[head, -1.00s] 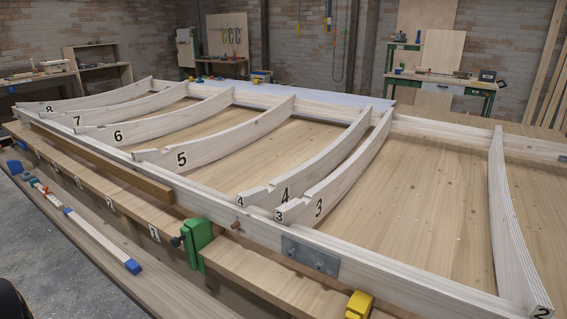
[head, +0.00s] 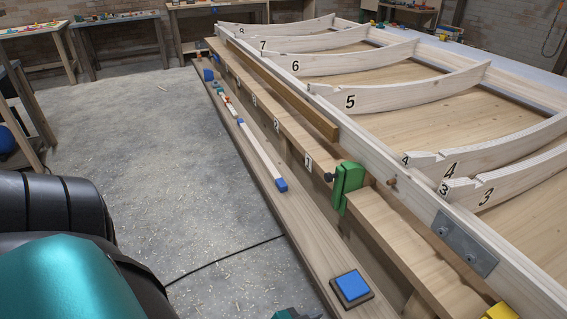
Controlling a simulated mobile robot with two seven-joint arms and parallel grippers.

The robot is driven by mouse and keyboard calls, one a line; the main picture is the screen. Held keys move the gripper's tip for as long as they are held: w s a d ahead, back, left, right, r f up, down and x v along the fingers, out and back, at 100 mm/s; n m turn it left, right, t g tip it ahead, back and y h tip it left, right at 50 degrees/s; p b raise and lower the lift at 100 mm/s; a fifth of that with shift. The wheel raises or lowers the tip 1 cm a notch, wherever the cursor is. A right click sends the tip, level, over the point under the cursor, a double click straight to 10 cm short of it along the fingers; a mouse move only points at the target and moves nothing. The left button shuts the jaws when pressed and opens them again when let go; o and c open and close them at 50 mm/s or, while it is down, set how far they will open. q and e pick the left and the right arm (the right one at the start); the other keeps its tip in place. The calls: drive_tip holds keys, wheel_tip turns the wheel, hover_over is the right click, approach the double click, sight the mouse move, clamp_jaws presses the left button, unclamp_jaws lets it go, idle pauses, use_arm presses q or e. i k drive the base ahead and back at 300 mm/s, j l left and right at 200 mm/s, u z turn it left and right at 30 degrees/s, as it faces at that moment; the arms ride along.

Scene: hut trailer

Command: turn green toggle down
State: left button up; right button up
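The green toggle (head: 347,187) stands upright against the edge of the wooden bench frame, right of centre in the head view. It is a green block with a dark knob (head: 329,177) on its left side. A large teal and black part of my own arm fills the lower left corner. A small teal and dark piece shows at the bottom edge, too cut off to identify. Neither of my grippers can be made out, and nothing touches the green toggle.
Numbered curved ribs (head: 400,93) span the white frame. A metal plate (head: 464,244) and a wooden peg (head: 391,181) are near the toggle. A lower shelf (head: 310,235) holds a blue pad (head: 352,286) and a blue-ended bar (head: 262,155). The concrete floor (head: 170,160) at left is largely clear.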

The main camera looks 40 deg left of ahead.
sight(338, 176)
drive_tip(key=u, duration=1.05)
drive_tip(key=i+j+u, duration=0.5)
drive_tip(key=i+j, duration=0.15)
drive_tip(key=i, duration=0.1)
